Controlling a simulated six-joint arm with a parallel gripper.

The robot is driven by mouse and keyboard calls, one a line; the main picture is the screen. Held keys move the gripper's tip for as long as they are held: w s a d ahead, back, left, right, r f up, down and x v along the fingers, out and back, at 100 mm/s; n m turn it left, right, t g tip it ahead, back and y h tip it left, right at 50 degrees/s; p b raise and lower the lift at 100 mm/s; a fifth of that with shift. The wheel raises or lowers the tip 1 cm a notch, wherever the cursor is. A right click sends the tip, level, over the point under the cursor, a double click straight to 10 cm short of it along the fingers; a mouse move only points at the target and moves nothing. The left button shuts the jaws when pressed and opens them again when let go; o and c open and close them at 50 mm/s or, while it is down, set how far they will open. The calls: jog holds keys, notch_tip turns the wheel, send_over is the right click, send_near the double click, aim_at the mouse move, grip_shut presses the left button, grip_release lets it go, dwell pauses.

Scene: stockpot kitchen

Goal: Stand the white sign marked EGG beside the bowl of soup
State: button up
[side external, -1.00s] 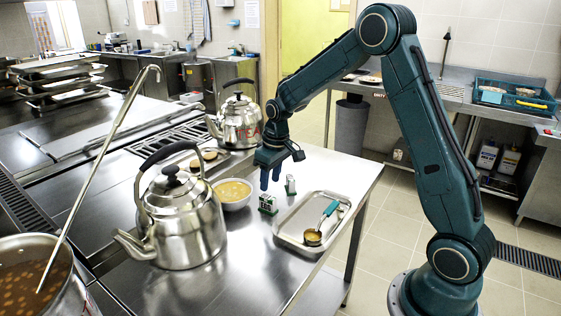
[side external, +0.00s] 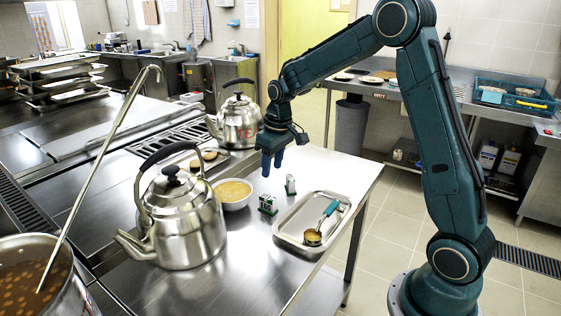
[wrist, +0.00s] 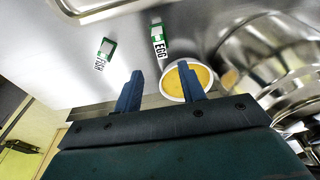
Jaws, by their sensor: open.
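The white EGG sign (wrist: 159,42), with green edging, is on the steel counter near the bowl of soup (wrist: 176,84). In the side external view the EGG sign (side external: 267,204) is small, between the bowl (side external: 233,192) and the tray; its lettering is too small to read there. The bowl is white, with yellow-orange soup. My gripper (side external: 271,164) is open and empty, above the counter behind the sign. In the wrist view my gripper's (wrist: 160,71) right finger covers part of the bowl.
A second white sign, marked FISH (wrist: 103,55), is on the counter farther from the bowl; it also shows in the side external view (side external: 290,185). A metal tray (side external: 283,236) with a ladle is at the right. A large kettle (side external: 186,225) stands close left of the bowl, another kettle (side external: 240,124) behind.

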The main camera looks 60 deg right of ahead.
jog(key=s+a+r+t, duration=0.1)
jog(key=s+a+r, duration=0.45)
jog(key=s, duration=0.35)
jog(key=s+a+r+t, duration=0.2)
jog(key=s+a+r, duration=0.4)
jog(key=s, duration=1.2)
jog(key=shift+s+a+r+t, duration=0.2)
jog(key=shift+s+a+t, duration=0.05)
jog(key=shift+s+t, duration=0.15)
jog(key=shift+w, duration=0.1)
